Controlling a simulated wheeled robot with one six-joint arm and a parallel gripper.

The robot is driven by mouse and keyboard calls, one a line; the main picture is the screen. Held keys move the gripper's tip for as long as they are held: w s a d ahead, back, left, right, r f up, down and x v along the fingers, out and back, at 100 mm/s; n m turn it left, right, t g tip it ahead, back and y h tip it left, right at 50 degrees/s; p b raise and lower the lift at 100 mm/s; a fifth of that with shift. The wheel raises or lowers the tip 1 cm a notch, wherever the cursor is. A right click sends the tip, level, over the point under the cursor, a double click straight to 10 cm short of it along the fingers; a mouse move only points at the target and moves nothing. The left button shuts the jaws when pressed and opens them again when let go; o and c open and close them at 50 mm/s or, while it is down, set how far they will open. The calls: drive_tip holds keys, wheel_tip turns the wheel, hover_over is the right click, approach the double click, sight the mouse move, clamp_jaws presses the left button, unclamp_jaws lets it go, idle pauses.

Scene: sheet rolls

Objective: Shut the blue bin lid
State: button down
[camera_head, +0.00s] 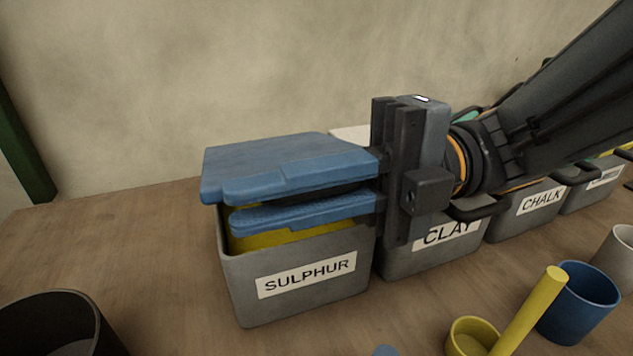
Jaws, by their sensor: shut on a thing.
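The grey bin labelled SULPHUR (310,290) stands on the table with yellow showing in its opening. A flat blue lid (250,153) lies over the bin, raised above its front rim, so a gap stays open at the front. My gripper (230,207) reaches in from the right with its blue fingers one above the other. It is shut on the lid near its front edge. Fingers and lid are a similar blue, so their borders are hard to tell.
The CLAY bin (430,258) and the CHALK bin (525,215) stand to the right, under my arm. A blue cup (578,305), a yellow cup with a yellow rod (528,312) and a dark pot (90,305) stand in front. The table at left is clear.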

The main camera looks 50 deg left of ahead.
drive_tip(key=shift+f, duration=0.15)
idle(0.3)
drive_tip(key=c, duration=1.8)
unclamp_jaws()
wheel_tip(320, 180, up, 10)
drive_tip(key=shift+p, duration=0.35)
